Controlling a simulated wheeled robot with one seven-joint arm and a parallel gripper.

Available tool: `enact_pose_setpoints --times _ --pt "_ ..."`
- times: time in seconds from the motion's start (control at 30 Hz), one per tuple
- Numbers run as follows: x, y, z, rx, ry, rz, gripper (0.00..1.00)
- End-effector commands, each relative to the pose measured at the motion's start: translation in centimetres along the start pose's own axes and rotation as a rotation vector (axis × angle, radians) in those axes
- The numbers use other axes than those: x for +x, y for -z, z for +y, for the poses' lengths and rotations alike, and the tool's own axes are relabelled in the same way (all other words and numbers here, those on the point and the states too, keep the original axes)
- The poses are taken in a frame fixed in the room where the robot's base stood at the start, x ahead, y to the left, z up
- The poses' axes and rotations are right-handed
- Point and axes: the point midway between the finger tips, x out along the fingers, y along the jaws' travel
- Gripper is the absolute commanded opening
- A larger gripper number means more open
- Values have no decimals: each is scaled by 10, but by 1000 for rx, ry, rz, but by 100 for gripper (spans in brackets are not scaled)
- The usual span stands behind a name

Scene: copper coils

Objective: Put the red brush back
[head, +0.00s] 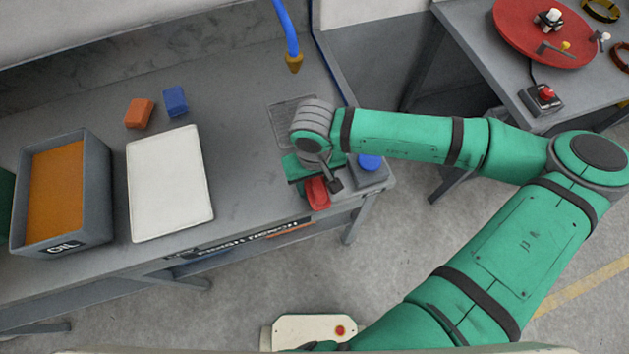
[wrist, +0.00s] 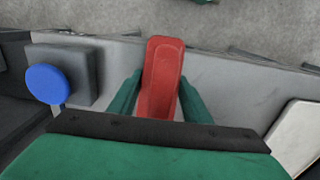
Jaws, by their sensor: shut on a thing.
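The red brush (head: 317,192) is at the front right corner of the grey workbench (head: 240,150). It also shows in the wrist view (wrist: 163,75), upright in the picture between two green fingers. My gripper (head: 312,183) is shut on the red brush; its fingers show in the wrist view (wrist: 160,98), one on each side. The brush lies over the bench's front edge area. I cannot tell whether it touches the bench top. Its lower end is hidden behind my gripper's body in the wrist view.
A blue round button on a grey box (head: 370,163) stands just right of my gripper. A white board (head: 168,185), an oil bin (head: 62,190), and orange (head: 139,113) and blue (head: 175,100) blocks are to the left. A blue hose (head: 288,30) hangs behind. The middle bench top is clear.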

Motion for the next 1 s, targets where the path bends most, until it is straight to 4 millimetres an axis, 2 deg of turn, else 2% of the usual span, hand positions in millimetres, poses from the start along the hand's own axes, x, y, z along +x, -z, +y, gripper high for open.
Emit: enact_pose_setpoints --times 0.27,0.3,0.33,0.37,0.73,0.87,1.0 --pt "3 0 2 6 0 0 20" --pt "2 0 3 7 0 0 54" --pt "2 -1 3 7 0 0 61" --pt "2 -1 3 7 0 0 63" --pt "-3 -1 3 7 -1 1 63" --pt "-18 0 4 7 -3 2 63" --pt "-46 0 4 7 -4 3 63"
